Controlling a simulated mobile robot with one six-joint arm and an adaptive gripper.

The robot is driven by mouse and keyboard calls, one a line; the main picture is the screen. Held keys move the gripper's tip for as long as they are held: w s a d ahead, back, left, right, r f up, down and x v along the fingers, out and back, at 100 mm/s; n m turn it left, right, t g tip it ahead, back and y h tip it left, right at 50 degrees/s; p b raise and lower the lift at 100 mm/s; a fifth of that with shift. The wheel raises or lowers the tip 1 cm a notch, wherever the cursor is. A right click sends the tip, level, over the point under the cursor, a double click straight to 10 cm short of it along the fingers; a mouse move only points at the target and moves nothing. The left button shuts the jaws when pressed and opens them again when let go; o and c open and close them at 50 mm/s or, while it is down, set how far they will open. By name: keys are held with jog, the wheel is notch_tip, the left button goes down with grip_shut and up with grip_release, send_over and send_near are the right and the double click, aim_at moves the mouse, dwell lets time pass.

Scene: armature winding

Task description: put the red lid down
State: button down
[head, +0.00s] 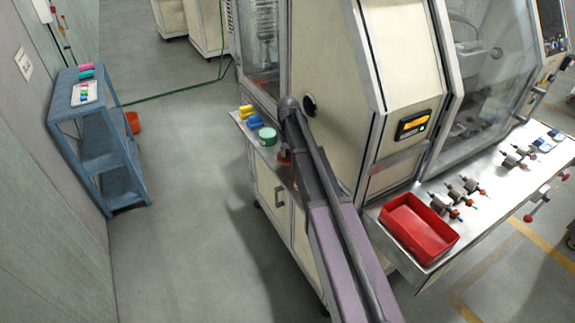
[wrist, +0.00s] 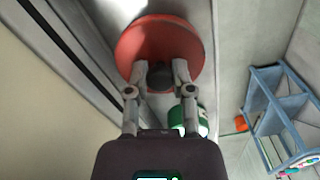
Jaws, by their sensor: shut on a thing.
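The red lid (wrist: 160,38) is a round disc with a dark knob in the wrist view. My gripper (wrist: 161,76) is shut on that knob, one finger on each side. In the head view only a small reddish part of the lid (head: 284,157) shows beside my arm, over the narrow steel ledge (head: 268,153) of the machine. Most of the lid and my gripper are hidden there by my arm. I cannot tell whether the lid touches the ledge.
A green-topped round container (head: 267,136) stands on the ledge close by, with blue (head: 245,123) and yellow (head: 246,109) items behind it. A red tray (head: 419,228) and several small armatures lie on the right-hand bench. A blue shelf (head: 98,135) stands left across clear floor.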

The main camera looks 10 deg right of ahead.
aim_at(288, 156)
jog(key=shift+r, duration=0.1)
notch_tip(288, 156, up, 5)
jog(key=p, duration=0.5)
jog(key=shift+r, duration=0.15)
jog(key=shift+s, duration=0.1)
dwell(0.3)
notch_tip(288, 156, down, 6)
jog(key=b, duration=0.6)
jog(key=shift+f, duration=0.25)
jog(key=shift+f+b, duration=1.85)
jog(key=shift+f, duration=0.15)
jog(key=shift+c, duration=2.4)
grip_release()
